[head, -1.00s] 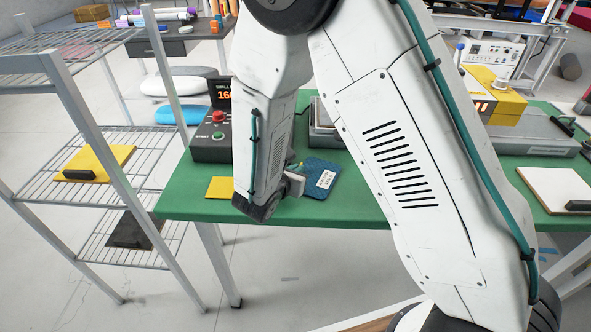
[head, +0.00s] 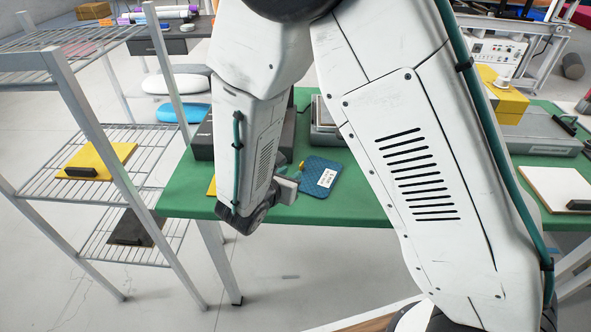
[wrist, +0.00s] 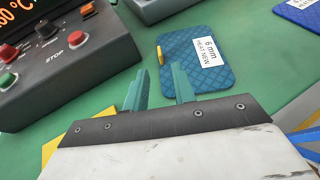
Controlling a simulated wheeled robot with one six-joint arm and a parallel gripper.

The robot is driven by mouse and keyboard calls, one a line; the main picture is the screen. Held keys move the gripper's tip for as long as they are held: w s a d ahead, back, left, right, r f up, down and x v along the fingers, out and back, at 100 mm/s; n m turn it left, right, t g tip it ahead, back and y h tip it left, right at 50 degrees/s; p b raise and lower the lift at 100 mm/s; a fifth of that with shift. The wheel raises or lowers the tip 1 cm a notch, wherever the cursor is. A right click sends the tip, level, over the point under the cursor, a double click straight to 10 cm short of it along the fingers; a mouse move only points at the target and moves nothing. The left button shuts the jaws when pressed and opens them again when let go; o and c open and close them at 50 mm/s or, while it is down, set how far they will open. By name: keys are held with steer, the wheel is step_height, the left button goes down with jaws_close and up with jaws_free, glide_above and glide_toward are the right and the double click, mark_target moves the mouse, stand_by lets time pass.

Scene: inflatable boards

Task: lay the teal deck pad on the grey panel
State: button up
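The teal deck pad (head: 319,174) lies flat on the green table, with a white label and a small yellow tab at one edge. In the wrist view the pad (wrist: 202,78) is just beyond my fingertips, its label reading 6 mm. My gripper (wrist: 159,67) is open and empty, its teal fingers apart and pointing toward the pad's near left edge and tab. In the head view my gripper (head: 287,187) shows only partly, at the pad's left side. A dark grey panel (head: 128,231) with a black block on it lies on the rack's lower shelf.
A yellow panel (head: 106,154) lies on the rack shelf above. A control box (wrist: 62,52) stands left of the pad. A darker blue pad (wrist: 302,12) lies at the far right of the wrist view. A white panel (head: 550,185) lies at the table's right.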

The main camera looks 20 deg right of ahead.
steer(key=v, duration=0.6)
steer(key=shift+s+r, duration=0.1)
steer(key=shift+s, duration=0.05)
steer(key=s+d+r+m+g+h, duration=0.2)
steer(key=d+r+m+g, duration=0.2)
steer(key=d+r+m, duration=0.4)
steer(key=s+d+r+m+g+y, duration=0.5)
steer(key=s+d+r+m+g, duration=0.1)
steer(key=s+d+m, duration=0.5)
steer(key=shift+s+d+r+m+g, duration=0.3)
steer(key=shift+s+d+r+m, duration=0.1)
steer(key=shift+s+r+m, duration=0.6)
steer(key=shift+o, duration=0.5)
steer(key=s+a+r+m+t+y, duration=0.1)
steer(key=s+a+r+m+y, duration=0.1)
steer(key=s+m+y, duration=0.3)
steer(key=shift+s+r+m+t+y, duration=0.3)
steer(key=shift+s+r+m, duration=0.55)
steer(key=shift+s, duration=0.35)
steer(key=shift+s+a, duration=0.1)
steer(key=shift+a, duration=0.1)
